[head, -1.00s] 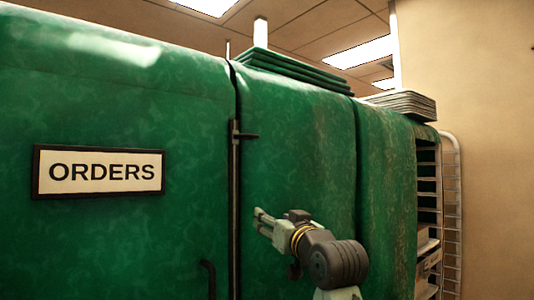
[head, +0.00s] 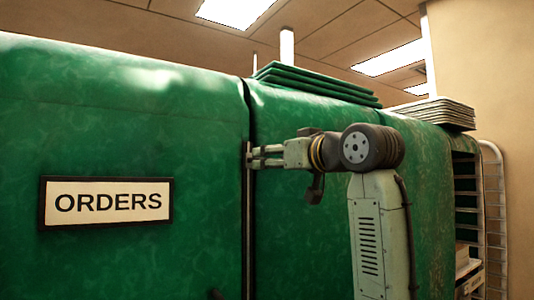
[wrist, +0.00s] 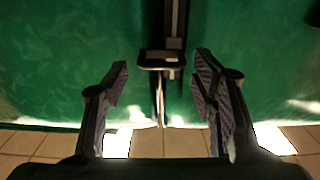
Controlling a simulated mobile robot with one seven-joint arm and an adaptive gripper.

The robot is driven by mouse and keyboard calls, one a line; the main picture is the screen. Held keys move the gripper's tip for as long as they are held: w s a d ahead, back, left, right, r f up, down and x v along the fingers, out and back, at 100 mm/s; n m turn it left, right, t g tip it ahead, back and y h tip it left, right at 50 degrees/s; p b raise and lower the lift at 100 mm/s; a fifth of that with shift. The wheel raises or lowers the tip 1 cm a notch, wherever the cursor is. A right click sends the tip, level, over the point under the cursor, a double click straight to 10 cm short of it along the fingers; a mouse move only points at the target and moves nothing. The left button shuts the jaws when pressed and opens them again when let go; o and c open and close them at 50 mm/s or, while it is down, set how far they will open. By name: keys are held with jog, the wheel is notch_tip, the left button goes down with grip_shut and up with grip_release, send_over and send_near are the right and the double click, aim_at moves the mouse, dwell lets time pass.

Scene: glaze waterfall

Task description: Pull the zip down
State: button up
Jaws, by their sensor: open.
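The zip (head: 247,225) runs as a dark vertical line down the green cover, between two bulging panels. In the wrist view its dark slider with a pull (wrist: 162,60) stands between my two fingers, with space on either side. My gripper (head: 252,157) is open, its fingertips at the zip line in the head view. It also shows in the wrist view (wrist: 162,78), one finger to each side of the slider. The slider is mostly hidden by the fingers in the head view. I cannot tell whether a finger touches it.
An ORDERS sign (head: 106,202) is on the left green panel (head: 100,120). Folded green sheets (head: 315,85) and a stack of grey trays (head: 440,113) lie on top. A shelved rack (head: 467,210) stands open at the right. Tiled floor (wrist: 180,143) shows below in the wrist view.

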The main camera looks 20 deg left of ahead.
jog(key=shift+p+x, duration=0.45)
jog(key=shift+x, duration=1.4)
jog(key=shift+c, duration=0.4)
grip_shut()
